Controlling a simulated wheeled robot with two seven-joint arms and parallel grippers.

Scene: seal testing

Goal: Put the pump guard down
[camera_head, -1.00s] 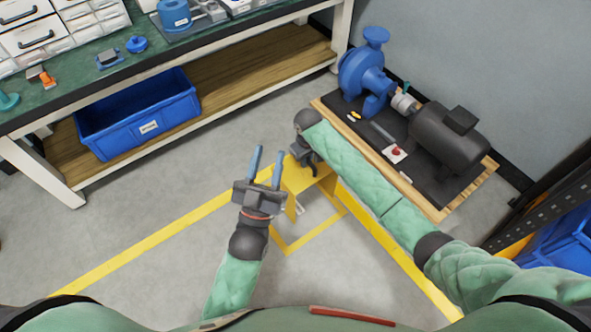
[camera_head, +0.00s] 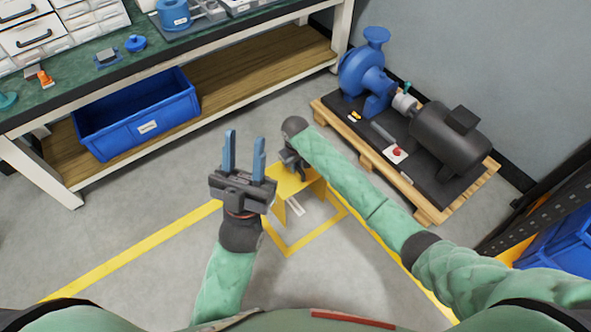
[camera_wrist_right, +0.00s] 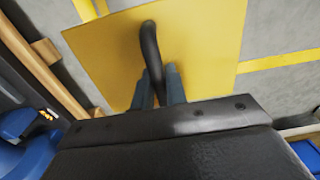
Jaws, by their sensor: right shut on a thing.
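The pump guard (camera_head: 296,187) is a yellow bent sheet with a black handle. It is over or within the yellow square marked on the floor; I cannot tell whether it touches the floor. My right gripper (camera_head: 293,165) is shut on the guard's handle. In the right wrist view, the fingers (camera_wrist_right: 160,88) close around the black handle (camera_wrist_right: 151,50) above the guard's flat yellow top (camera_wrist_right: 195,45). My left gripper (camera_head: 244,152) is open and empty, left of the guard.
The yellow floor square (camera_head: 290,249) lies on grey floor. The blue pump and black motor (camera_head: 447,138) stand on a wooden pallet (camera_head: 430,212) at the right. A workbench (camera_head: 110,75) with a blue bin (camera_head: 140,117) on its lower shelf stands at the left. A blue-bin rack is far right.

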